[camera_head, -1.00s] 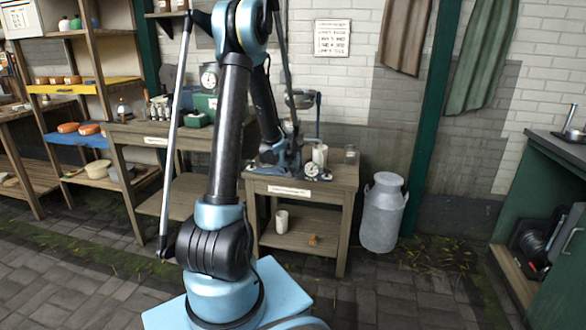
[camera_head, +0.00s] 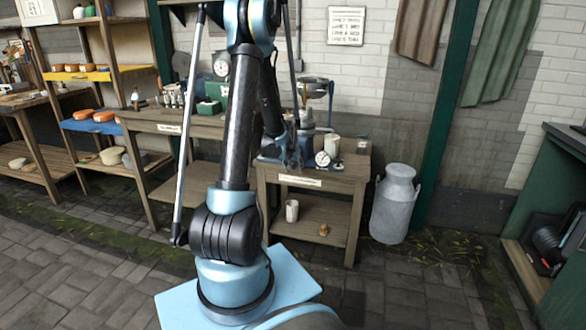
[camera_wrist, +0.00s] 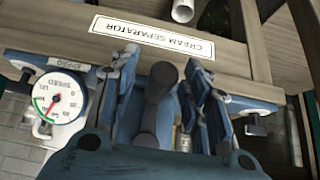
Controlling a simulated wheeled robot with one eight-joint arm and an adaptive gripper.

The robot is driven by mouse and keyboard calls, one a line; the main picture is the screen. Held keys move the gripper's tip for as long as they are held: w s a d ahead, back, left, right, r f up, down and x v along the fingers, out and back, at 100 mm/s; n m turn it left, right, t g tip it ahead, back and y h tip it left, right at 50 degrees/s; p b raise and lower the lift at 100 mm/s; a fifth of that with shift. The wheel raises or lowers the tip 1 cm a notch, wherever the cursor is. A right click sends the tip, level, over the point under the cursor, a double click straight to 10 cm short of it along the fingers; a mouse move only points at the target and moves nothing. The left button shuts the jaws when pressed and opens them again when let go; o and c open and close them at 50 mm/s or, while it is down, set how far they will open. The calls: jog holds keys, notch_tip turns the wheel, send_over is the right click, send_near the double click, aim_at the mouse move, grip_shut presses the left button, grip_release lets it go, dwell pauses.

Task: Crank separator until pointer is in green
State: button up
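The cream separator (camera_head: 308,118) stands on a wooden bench with a metal bowl on top. Its round speed dial (camera_head: 322,158) also shows at left in the wrist view (camera_wrist: 60,96). The dial has a green arc at its lower left in that view and a small red pointer; I cannot read exactly where the tip points. A dark crank handle (camera_wrist: 158,100) lies between the fingers of my gripper (camera_wrist: 163,95). The fingers stand apart on either side, with visible gaps beside the handle. In the head view my gripper (camera_head: 290,152) is in front of the separator and partly hides it.
The bench (camera_head: 335,178) bears a cream separator label and a white cup (camera_head: 332,144); another white cup (camera_head: 292,210) is on its lower shelf. A milk can (camera_head: 393,205) stands to the right. Another bench (camera_head: 190,128) is to the left. The paved floor is clear in front.

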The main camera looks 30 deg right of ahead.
jog(key=shift+r, duration=0.1)
dwell(0.4)
jog(key=v, duration=0.8)
dwell(0.6)
jog(key=shift+d, duration=0.1)
dwell(0.3)
